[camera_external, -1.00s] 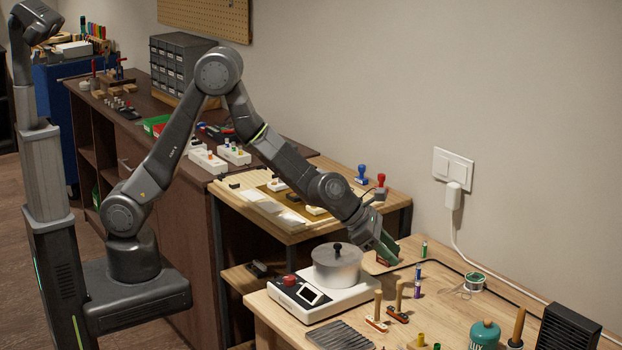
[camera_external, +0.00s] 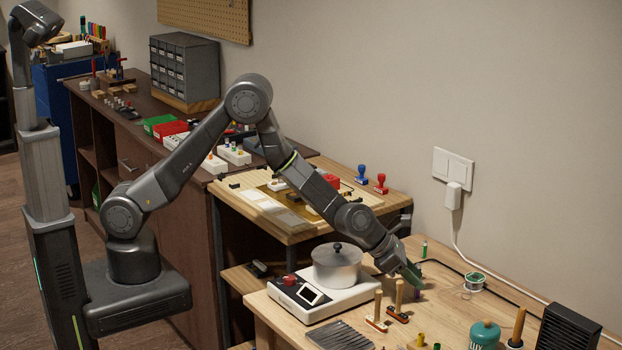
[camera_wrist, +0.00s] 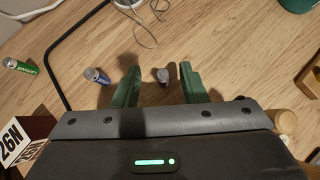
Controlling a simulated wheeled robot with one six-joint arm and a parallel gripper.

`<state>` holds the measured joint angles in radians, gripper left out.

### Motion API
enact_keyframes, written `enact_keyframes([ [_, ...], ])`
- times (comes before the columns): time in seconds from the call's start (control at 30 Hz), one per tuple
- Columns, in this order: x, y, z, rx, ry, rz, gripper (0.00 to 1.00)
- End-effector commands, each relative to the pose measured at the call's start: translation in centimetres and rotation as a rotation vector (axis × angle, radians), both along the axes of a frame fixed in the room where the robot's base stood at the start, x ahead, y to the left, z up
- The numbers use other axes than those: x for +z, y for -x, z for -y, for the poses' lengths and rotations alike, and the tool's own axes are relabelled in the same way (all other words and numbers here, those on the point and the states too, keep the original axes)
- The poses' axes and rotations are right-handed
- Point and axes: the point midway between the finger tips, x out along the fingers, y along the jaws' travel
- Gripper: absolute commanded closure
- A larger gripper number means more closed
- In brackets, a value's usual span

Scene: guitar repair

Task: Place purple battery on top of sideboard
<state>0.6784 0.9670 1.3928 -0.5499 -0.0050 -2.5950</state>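The purple battery (camera_wrist: 163,77) stands on the wooden workbench, seen from above in the wrist view between the two fingers of my gripper (camera_wrist: 158,82). The green fingers are open, with gaps on both sides of the battery. In the external view my gripper (camera_external: 413,279) is low over the workbench, right of the scale, and mostly hides the battery. The sideboard (camera_external: 190,240), a long dark brown cabinet, stands at the left behind my arm, with its top partly covered by items.
A blue battery (camera_wrist: 97,75) and a green battery (camera_wrist: 20,66) are left of the fingers in the wrist view. Wood-handled tools (camera_external: 398,300) stand in front. A solder spool (camera_external: 474,282) is to the right.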

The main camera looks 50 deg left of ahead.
Motion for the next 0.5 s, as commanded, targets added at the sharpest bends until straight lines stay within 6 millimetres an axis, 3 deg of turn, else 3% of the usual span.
enact_keyframes([
  [0.13, -1.9, -0.8, 0.9, -0.001, -0.002, -0.001, 0.62],
  [0.5, -3.3, -1.9, 1.8, 0.0, -0.001, -0.001, 0.62],
])
